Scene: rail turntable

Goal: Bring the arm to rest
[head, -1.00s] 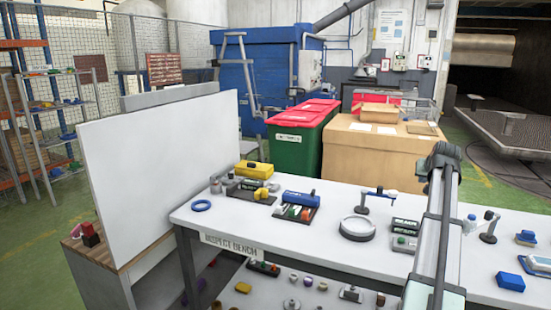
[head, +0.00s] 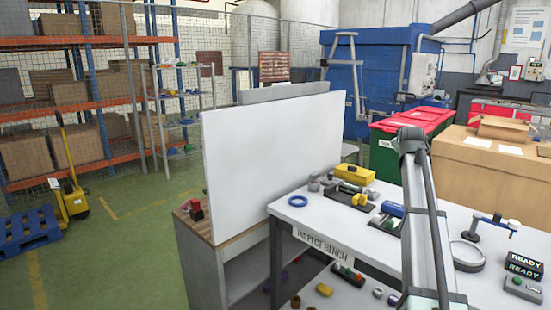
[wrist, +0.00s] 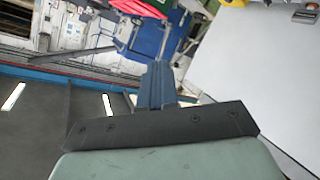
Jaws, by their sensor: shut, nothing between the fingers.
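My arm (head: 425,220) rises from the lower right of the head view, in front of the white inspect bench (head: 335,222). My gripper (wrist: 158,78) shows in the wrist view as narrow blue-grey fingers close together beyond a dark bar with screws. The fingers are shut with nothing between them. I cannot make out the gripper in the head view. In the wrist view nothing is seen touching the fingers.
The bench holds a blue ring (head: 298,201), a yellow box (head: 354,174) and a round dish (head: 467,253). A white panel (head: 270,155) stands left of it. A green bin with red lid (head: 400,145) is behind. Green floor (head: 120,240) is open at left, near a blue pallet (head: 28,230).

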